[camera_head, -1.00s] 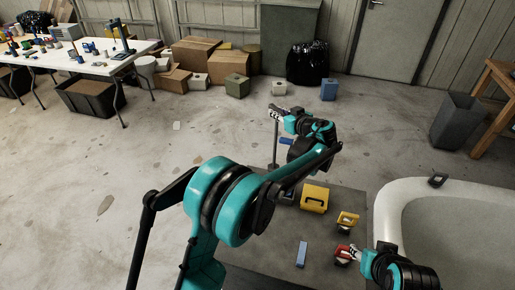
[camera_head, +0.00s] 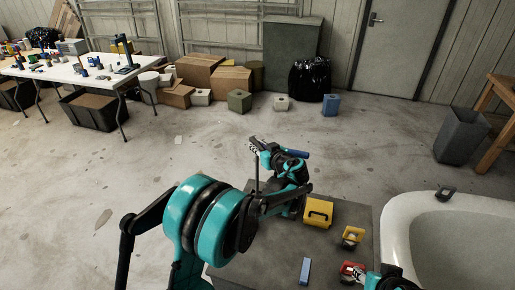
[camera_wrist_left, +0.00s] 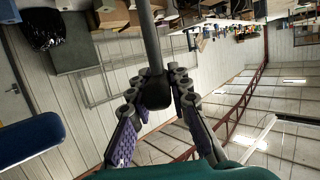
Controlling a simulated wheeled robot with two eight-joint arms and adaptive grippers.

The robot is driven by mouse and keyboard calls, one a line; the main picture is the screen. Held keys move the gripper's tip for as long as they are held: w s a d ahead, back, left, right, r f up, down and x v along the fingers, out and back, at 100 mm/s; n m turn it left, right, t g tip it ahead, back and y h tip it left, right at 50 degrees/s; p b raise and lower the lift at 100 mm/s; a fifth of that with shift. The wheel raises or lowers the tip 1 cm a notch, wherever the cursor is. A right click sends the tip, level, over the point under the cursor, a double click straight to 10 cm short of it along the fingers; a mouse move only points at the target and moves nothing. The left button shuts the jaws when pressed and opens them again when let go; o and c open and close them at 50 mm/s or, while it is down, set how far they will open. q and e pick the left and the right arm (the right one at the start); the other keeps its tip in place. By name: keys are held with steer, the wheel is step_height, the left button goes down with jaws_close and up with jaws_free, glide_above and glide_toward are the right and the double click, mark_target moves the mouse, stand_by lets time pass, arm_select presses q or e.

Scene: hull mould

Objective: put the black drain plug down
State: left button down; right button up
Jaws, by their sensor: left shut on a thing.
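The black drain plug seems to be the dark thing with a rounded knob (camera_wrist_left: 155,92) and a long straight stem in the left wrist view. My left gripper (camera_head: 254,146) is shut on the knob, with a finger on each side. In the head view the thin dark stem (camera_head: 257,175) hangs down from the fingers, beside the left end of the grey bench (camera_head: 340,245). Its lower end is hard to make out. My right gripper (camera_head: 352,272) is at the bottom right, by a red thing (camera_head: 349,267) on the bench; its fingers are too small to read.
A yellow box (camera_head: 318,212), a yellow-topped block (camera_head: 352,236) and a light blue block (camera_head: 305,270) stand on the bench. A blue bar (camera_head: 296,153) shows beside my left wrist. A white tub (camera_head: 398,225) is at the right, with a dark fitting (camera_head: 445,192) on its rim.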

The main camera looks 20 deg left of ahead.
arm_select(q)
steer(key=c, duration=1.4)
jaws_free()
steer(key=p+v, duration=0.2)
steer(key=v, duration=1)
steer(key=s+a+m+g+h, duration=0.2)
steer(key=s+a, duration=0.2)
steer(key=s, duration=0.3)
steer(key=s+a+m+g+h, duration=0.1)
steer(key=s+a+m+h, duration=0.1)
steer(key=s+a, duration=0.35)
steer(key=s+d+f+m+h, duration=0.1)
steer(key=s+h, duration=0.1)
steer(key=s, duration=0.3)
steer(key=s+d+f+m+h, duration=0.1)
steer(key=s+d+m+h, duration=0.1)
steer(key=s, duration=0.3)
steer(key=s+d+f+m+h, duration=0.1)
steer(key=s+f+h, duration=0.1)
steer(key=s, duration=0.4)
steer(key=shift+d+m, duration=0.3)
steer(key=shift+f, duration=0.1)
